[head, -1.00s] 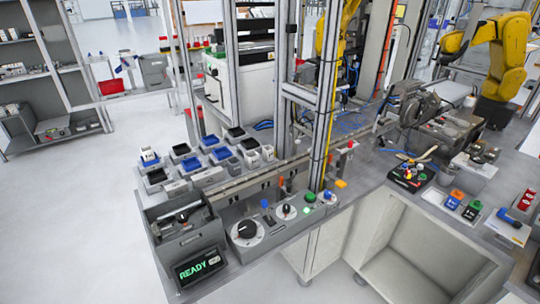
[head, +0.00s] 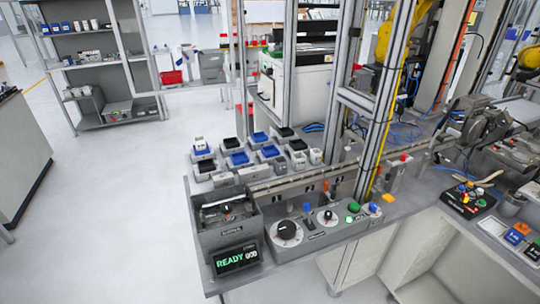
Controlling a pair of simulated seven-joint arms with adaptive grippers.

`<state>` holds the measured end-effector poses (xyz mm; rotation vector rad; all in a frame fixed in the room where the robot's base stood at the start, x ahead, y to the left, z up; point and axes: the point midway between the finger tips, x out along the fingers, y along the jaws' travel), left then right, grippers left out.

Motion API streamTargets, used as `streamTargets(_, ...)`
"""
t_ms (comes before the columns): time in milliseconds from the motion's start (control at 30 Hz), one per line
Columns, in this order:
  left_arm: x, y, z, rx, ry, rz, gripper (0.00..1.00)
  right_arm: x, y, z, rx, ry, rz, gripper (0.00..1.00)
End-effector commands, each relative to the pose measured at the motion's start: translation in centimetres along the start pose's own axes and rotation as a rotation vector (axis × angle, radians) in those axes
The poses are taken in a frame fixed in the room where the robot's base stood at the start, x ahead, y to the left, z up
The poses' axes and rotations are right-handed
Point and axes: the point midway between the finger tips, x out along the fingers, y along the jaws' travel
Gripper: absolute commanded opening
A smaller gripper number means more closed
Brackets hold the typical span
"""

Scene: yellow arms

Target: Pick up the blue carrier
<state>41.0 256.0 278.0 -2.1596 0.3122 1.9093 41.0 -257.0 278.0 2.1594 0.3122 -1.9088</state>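Blue pieces sit among black ones in a cluster of small grey holders on the bench. One blue piece (head: 239,158) is near the front, a second blue piece (head: 260,137) is behind it, and a third blue piece (head: 271,151) is to the right. I cannot tell which of them is the blue carrier. Neither of my grippers shows in the head view.
A grey box with a READY display (head: 236,258) stands at the bench's front left corner. A panel with dials and a green button (head: 353,207) is to its right. Metal frame posts (head: 382,105) rise behind it. Floor to the left (head: 110,190) is clear.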

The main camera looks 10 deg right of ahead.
Motion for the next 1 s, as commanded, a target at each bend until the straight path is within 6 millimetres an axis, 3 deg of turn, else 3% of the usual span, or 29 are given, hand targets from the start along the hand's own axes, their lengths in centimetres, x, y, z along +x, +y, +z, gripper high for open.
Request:
streamTargets(467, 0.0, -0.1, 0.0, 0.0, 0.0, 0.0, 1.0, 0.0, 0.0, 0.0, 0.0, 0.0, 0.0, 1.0)
streamTargets(700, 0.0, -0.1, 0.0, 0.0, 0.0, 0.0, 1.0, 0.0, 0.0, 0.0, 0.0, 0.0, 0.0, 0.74)
streamTargets(933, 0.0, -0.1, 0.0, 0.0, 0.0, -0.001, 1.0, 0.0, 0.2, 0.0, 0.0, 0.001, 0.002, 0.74)
streamTargets(1000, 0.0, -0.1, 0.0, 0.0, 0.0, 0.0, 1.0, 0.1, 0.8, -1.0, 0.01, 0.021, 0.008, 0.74)
